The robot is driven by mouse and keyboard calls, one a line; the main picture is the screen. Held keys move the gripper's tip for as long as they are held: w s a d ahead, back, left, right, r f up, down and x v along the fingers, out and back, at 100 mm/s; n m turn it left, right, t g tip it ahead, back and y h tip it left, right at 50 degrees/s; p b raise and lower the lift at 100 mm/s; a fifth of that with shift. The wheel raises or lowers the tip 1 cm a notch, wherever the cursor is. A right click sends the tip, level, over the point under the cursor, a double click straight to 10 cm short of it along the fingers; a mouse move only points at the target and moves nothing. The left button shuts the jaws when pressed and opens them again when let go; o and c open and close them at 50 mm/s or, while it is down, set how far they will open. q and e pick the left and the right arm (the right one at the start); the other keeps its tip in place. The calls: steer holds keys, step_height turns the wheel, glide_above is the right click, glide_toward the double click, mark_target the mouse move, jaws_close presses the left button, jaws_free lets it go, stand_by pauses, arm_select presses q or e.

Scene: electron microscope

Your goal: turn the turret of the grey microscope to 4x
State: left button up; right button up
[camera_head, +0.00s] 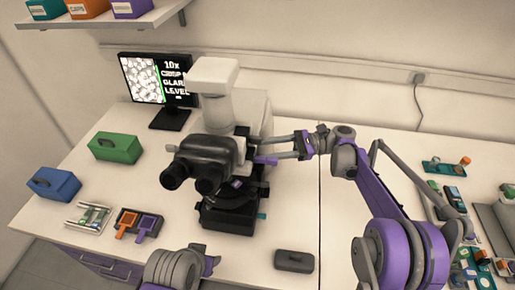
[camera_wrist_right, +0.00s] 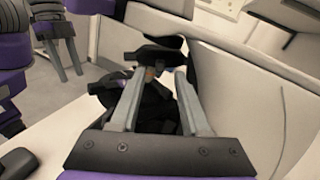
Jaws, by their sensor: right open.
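The grey microscope (camera_head: 208,148) stands on the bench, with dark eyepieces facing me and a pale camera head on top. Its turret is mostly hidden under the head; a dark part with a tan piece, possibly the turret (camera_wrist_right: 150,76), shows between my right fingertips in the wrist view. My right gripper (camera_head: 270,145) reaches in from the right at the microscope's side; it is open in the right wrist view (camera_wrist_right: 160,80). I cannot tell whether it touches. My left gripper (camera_head: 208,262) is low in front of the bench; its fingers (camera_wrist_right: 62,58) look apart and empty.
The monitor (camera_head: 158,82) behind reads 10x. A green box (camera_head: 115,147), a blue box (camera_head: 53,184) and a slide holder (camera_head: 139,223) lie to the left. A dark block (camera_head: 294,261) lies in front. Small parts and trays crowd the right bench.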

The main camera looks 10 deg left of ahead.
steer(key=shift+x, duration=1.5)
steer(key=shift+c, duration=0.3)
jaws_close()
